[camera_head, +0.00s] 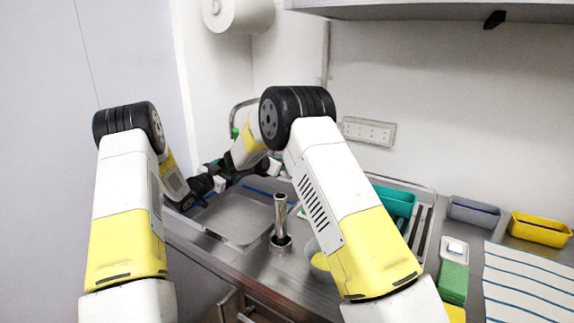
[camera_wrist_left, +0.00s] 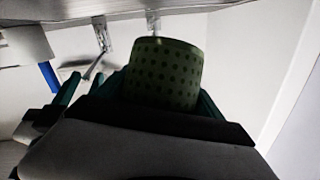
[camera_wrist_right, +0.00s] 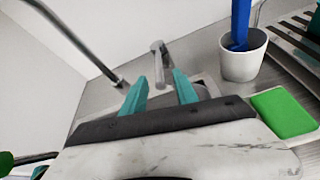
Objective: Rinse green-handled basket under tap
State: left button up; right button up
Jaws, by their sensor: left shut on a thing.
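My left gripper (camera_wrist_left: 150,100) is shut on a dark green perforated basket (camera_wrist_left: 167,72), which stands up between its teal fingers. The basket's handle cannot be made out. In the head view the left gripper (camera_head: 212,183) is over the left side of the metal sink (camera_head: 238,216), with the basket not clearly visible. My right gripper (camera_wrist_right: 160,92) is open and empty, its teal fingers apart. A metal tap lever (camera_wrist_right: 158,62) shows beyond and between the right fingers. A curved metal pipe (camera_wrist_right: 75,38) rises at the left.
An upright metal fitting (camera_head: 281,222) stands at the sink's right edge. A white cup (camera_wrist_right: 243,62) with a blue-handled tool and a green sponge (camera_wrist_right: 284,113) are at the right. A teal container (camera_head: 396,201), grey tray (camera_head: 474,211) and yellow tray (camera_head: 540,230) line the back.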

jog(key=shift+x, duration=2.15)
jog(key=shift+c, duration=0.5)
grip_shut()
